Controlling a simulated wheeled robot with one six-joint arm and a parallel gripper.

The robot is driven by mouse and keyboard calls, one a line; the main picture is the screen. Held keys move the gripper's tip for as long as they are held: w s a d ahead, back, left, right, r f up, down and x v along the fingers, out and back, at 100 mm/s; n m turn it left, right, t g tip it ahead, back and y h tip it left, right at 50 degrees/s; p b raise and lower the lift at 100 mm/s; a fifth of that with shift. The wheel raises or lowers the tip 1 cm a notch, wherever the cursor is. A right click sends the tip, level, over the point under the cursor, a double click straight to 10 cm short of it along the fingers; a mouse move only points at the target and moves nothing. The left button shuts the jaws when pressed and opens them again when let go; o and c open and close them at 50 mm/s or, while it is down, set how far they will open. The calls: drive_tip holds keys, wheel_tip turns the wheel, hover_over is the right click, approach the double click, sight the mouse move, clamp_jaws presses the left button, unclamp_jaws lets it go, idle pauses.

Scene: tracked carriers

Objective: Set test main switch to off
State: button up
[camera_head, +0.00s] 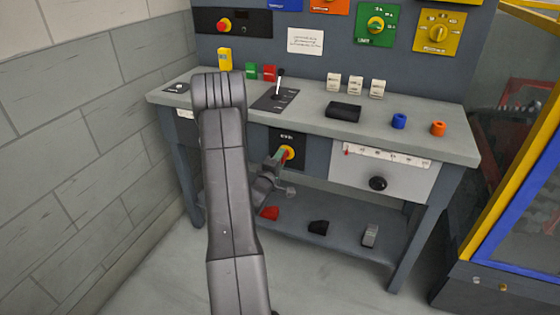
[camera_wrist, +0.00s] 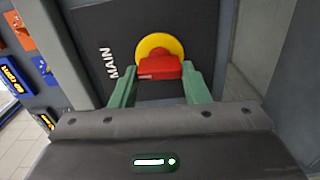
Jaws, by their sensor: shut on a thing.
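The main switch is a red handle (camera_wrist: 160,68) on a round yellow plate (camera_wrist: 152,45), set in a dark panel marked "MAIN" (camera_wrist: 107,63). In the head view the yellow plate (camera_head: 288,152) shows on the dark panel under the bench top, and my gripper covers much of the handle. My gripper (camera_wrist: 158,76) is shut on the red handle, with one green finger on each side of it. It also shows in the head view (camera_head: 281,156). The handle's far side is partly hidden.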

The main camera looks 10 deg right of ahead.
drive_tip(key=shift+n, duration=0.3)
drive_tip(key=o, duration=1)
drive_tip(key=v, duration=1.3)
drive_tip(key=shift+s+a, duration=0.3)
